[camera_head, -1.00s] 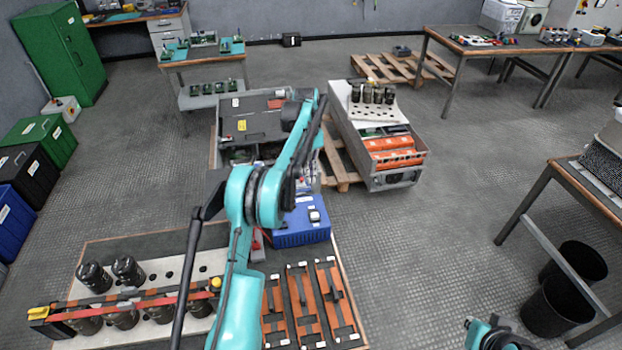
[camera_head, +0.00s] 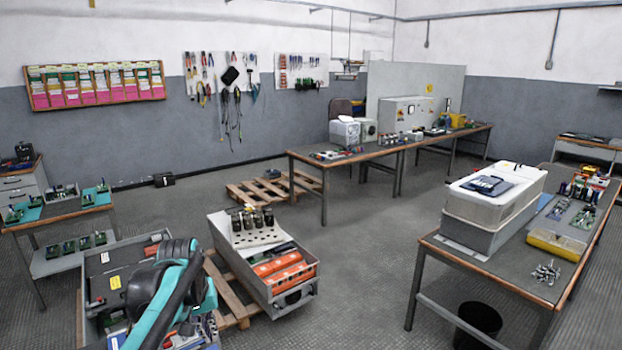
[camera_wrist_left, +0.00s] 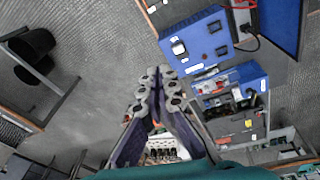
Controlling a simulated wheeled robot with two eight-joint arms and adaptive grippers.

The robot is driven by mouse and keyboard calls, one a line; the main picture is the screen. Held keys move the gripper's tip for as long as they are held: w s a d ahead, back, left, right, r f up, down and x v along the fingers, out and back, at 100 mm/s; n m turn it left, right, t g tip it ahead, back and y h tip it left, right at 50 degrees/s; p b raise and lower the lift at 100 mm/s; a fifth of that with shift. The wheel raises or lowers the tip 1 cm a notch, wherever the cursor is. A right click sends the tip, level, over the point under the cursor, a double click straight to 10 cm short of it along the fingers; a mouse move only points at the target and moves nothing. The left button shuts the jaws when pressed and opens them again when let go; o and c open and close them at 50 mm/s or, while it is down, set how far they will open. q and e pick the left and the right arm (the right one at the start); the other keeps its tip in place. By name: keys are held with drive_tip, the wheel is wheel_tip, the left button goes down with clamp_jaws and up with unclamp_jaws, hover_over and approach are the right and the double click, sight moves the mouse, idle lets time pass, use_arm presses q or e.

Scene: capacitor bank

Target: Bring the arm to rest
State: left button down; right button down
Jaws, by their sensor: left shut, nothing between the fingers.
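My left arm (camera_head: 168,300), teal and dark grey, comes in at the bottom left of the head view and folds over a grey equipment unit. I cannot make out its fingertips clearly there. In the left wrist view my left gripper (camera_wrist_left: 158,92) shows with its two fingers closed together and nothing between them. It is in the air above the floor and holds nothing. My right arm and gripper are not in view.
A metal unit with orange parts (camera_head: 278,268) and several dark capacitors stands on a pallet right of my arm. A workbench (camera_head: 455,252) is at the right, with a black bin (camera_head: 478,322) below. A blue box (camera_wrist_left: 195,38) lies near the gripper's view. Floor between is clear.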

use_arm(q)
drive_tip(key=s+d+f+m+t, duration=0.2)
drive_tip(key=s+d+f, duration=0.1)
drive_tip(key=s, duration=0.7)
drive_tip(key=s+d+f+m+t, duration=0.2)
drive_tip(key=s+d+f+t, duration=0.1)
drive_tip(key=s, duration=0.6)
drive_tip(key=shift+s, duration=0.35)
